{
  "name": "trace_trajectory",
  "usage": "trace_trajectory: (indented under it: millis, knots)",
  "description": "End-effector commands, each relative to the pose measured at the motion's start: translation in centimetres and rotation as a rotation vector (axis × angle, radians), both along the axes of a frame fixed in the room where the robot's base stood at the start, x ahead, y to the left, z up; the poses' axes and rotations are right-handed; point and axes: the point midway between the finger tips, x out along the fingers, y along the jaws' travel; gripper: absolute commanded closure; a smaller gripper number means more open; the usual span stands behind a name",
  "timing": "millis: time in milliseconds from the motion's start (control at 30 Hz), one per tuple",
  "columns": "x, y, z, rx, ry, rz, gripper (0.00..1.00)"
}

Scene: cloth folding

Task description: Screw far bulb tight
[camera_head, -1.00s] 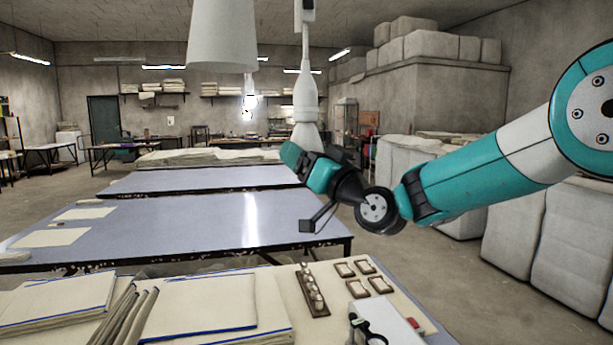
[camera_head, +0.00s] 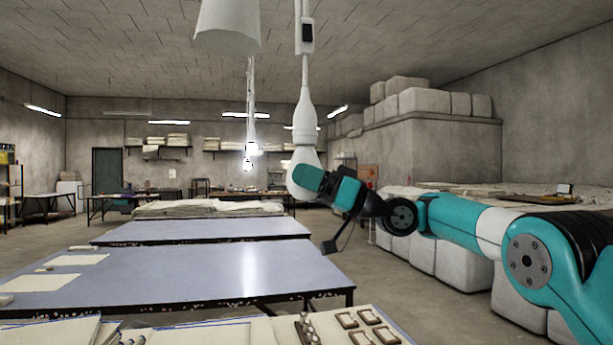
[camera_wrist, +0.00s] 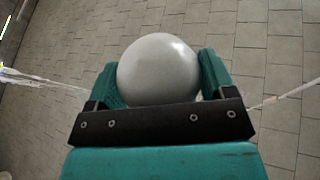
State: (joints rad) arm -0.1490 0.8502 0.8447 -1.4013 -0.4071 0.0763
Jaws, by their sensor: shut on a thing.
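A white pendant lamp (camera_head: 305,112) hangs on a thin rod at picture centre in the head view. A pale rounded bulb (camera_head: 300,157) sits at its lower end, partly hidden by my gripper (camera_head: 306,180). In the wrist view the bulb (camera_wrist: 158,69) is a smooth white globe between my two teal fingers, one on each side. My gripper (camera_wrist: 158,85) is shut on it. The bulb's upper end and any thread are hidden, so I cannot tell how tightly it sits.
A white lampshade (camera_head: 228,27) hangs nearer at upper left. A lit lamp (camera_head: 249,150) hangs further back. Blue-topped tables (camera_head: 180,280) stand below, and a near table holds cloth and small frames (camera_head: 360,325). Wrapped bales (camera_head: 455,260) stand at right.

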Motion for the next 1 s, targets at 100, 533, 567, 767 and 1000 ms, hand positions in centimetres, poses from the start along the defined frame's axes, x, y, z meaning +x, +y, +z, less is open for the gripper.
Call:
trace_trajectory:
  millis: [100,533,567,767,1000]
  knots:
    - [0.09,-0.02,0.12,0.001,0.001,0.038,0.47]
    - [0.03,0.00,0.09,0.004,0.001,0.091,0.47]
    - [0.03,0.00,0.09,0.004,0.001,0.091,0.47]
    - [0.01,0.00,0.12,0.003,0.000,0.091,0.47]
    - [0.02,0.01,0.10,0.002,0.000,0.091,0.01]
